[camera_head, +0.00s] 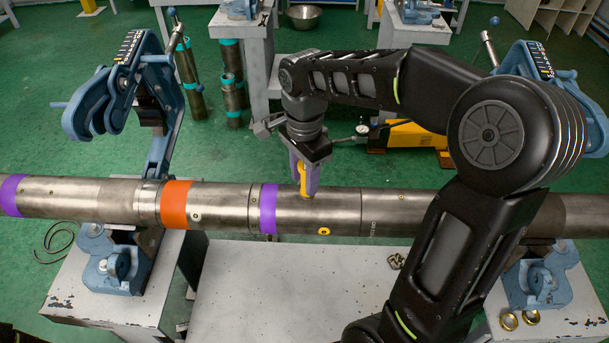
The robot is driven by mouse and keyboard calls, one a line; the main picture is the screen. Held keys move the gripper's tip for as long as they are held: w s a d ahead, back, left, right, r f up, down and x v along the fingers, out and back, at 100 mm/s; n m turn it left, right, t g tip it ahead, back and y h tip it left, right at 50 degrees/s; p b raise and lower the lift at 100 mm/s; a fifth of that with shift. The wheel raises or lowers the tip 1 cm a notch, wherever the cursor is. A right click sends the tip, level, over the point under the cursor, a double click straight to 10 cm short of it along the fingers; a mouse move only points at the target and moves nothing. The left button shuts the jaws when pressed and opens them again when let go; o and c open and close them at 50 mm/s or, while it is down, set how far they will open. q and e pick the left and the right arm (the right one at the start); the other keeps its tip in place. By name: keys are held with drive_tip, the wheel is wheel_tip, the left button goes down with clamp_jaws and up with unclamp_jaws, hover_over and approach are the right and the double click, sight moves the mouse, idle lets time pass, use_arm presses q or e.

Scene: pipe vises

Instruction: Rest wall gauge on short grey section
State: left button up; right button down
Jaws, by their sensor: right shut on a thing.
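A long grey steel pipe runs across the view in two blue vises. Grey sections lie between its orange band (175,205) and purple band (268,208), and from that purple band to a seam farther right (330,210). I cannot tell for certain which is the short one. My right gripper (305,180) points down over the section right of the purple band. It is shut on a small yellow-orange thing (302,178), apparently the wall gauge, mostly hidden by the fingers. Its lower end overlaps the pipe's upper side; contact is unclear. My left gripper is out of view.
The left vise (105,95) and right vise (540,285) have raised blue arms. A yellow ring mark (323,231) is on the pipe front. A yellow machine (405,135) stands behind. Brass rings (509,321) lie at right. The grey bench (270,290) in front is mostly clear.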

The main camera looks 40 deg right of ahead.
idle(0.5)
drive_tip(key=shift+r+p, duration=2.65)
drive_tip(key=shift+r, duration=0.85)
